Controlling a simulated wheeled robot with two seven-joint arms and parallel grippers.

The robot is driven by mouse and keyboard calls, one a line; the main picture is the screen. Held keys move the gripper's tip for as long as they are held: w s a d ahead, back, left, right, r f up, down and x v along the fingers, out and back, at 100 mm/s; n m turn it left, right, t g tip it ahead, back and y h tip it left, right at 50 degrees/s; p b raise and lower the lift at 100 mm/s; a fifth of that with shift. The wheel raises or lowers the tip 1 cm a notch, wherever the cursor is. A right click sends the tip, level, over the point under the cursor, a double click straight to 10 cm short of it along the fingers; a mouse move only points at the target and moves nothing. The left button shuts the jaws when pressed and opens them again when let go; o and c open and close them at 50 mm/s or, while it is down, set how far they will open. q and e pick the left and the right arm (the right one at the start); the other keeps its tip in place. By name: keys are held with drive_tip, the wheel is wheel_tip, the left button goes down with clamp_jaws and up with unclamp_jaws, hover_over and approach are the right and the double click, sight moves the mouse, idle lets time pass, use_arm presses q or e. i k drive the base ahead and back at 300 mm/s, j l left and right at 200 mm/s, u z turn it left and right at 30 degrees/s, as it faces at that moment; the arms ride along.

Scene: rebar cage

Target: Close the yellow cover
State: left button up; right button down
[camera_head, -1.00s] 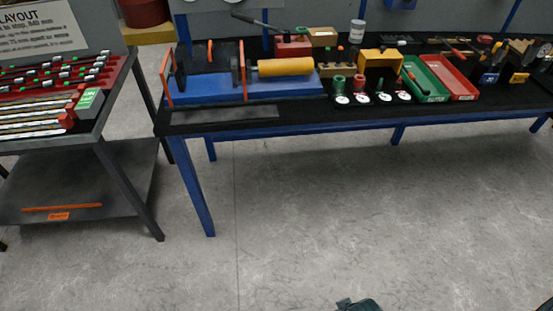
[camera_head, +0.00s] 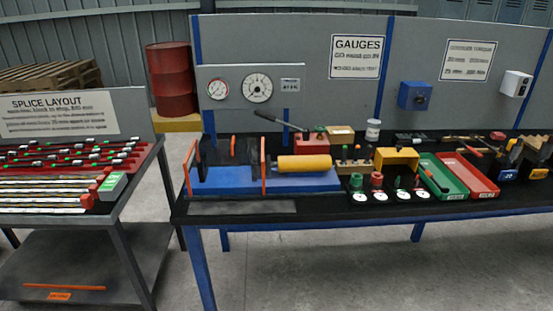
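Two yellow things stand on the black-topped workbench (camera_head: 300,211). The other is a boxy yellow housing (camera_head: 397,158) with an open-looking front, right of the bench's middle. I cannot tell from here which one is the cover, nor how any hinge stands. Neither of my grippers shows in the head view.
A dark rack (camera_head: 115,225) with rods stands at the left. Green (camera_head: 437,178) and red (camera_head: 467,177) trays lie right of the yellow housing. Small round pieces stand along the bench front. A gauge panel (camera_head: 250,95) rises behind. The floor below the bench looks clear.

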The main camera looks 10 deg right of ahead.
sight(399, 154)
drive_tip(key=i+l, duration=0.15)
drive_tip(key=l, duration=0.35)
drive_tip(key=i+l, duration=0.2)
drive_tip(key=l, duration=0.35)
drive_tip(key=i+l, duration=0.15)
drive_tip(key=l, duration=0.35)
drive_tip(key=i+l, duration=0.2)
drive_tip(key=l, duration=0.35)
drive_tip(key=i+l, duration=0.15)
drive_tip(key=l, duration=0.35)
drive_tip(key=i+l, duration=0.15)
drive_tip(key=l, duration=0.4)
drive_tip(key=i+l, duration=0.2)
drive_tip(key=l, duration=0.3)
drive_tip(key=i+l, duration=0.15)
drive_tip(key=l, duration=0.35)
drive_tip(key=l+z, duration=0.05)
